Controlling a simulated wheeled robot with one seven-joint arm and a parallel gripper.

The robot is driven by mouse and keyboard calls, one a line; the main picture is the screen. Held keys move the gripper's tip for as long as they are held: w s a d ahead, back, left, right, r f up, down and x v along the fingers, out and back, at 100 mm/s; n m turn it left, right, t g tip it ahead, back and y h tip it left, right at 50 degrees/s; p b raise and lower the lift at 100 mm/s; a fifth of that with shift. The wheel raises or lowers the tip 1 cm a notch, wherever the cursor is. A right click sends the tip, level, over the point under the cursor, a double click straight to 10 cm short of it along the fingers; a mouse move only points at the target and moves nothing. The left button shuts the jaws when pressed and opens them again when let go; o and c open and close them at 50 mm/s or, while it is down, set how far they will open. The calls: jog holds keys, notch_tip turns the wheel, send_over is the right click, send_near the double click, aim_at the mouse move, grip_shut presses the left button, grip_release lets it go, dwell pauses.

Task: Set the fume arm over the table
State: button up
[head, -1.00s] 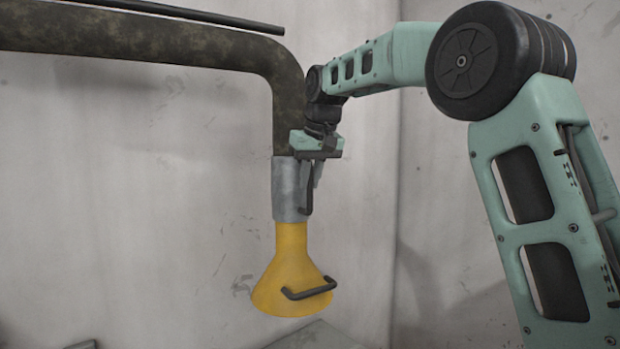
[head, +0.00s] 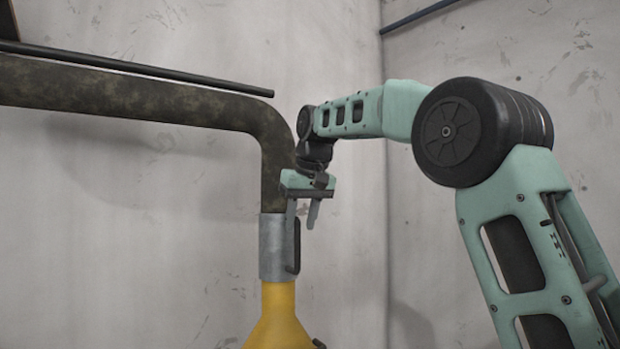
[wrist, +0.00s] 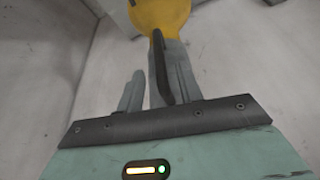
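The fume arm has a dark mottled pipe (head: 130,95) that bends down into a grey metal sleeve (head: 271,255) and a yellow hood (head: 278,318). The hood's lower part is cut off in the head view; part of it shows in the wrist view (wrist: 160,14). A black upright handle (head: 297,246) is on the sleeve's right side; it also shows in the wrist view (wrist: 160,66). My gripper (head: 303,222) points down at the handle's upper end. Its fingers are apart, with nothing clearly held between them. I cannot tell whether they touch the handle. The table is not clearly seen.
A thin dark rod (head: 150,71) runs above the pipe. Pale scuffed walls (head: 345,230) meet in a corner behind my arm. Open air lies between the hood and my arm.

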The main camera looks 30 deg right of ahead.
jog(key=v, duration=1.3)
jog(key=shift+p, duration=0.45)
jog(key=s+a+f+n+g+y+b, duration=0.1)
jog(key=s+a+f+n+b, duration=0.2)
jog(key=a+f, duration=0.95)
jog(key=s+a+f+n+g+y+b, duration=0.2)
jog(key=s+a+f, duration=0.45)
jog(key=f, duration=1.05)
jog(key=s+a+f+n+h+b, duration=0.1)
jog(key=s+f+b, duration=0.1)
jog(key=s+f, duration=0.9)
jog(key=s+a+f+n+g+h+b, duration=0.1)
jog(key=s+a+f+n+b, duration=0.1)
jog(key=s+f, duration=0.9)
jog(key=shift+f+n+g+b, duration=0.3)
jog(key=shift+f+b, duration=0.45)
jog(key=shift+f, duration=0.2)
jog(key=shift+a, duration=0.1)
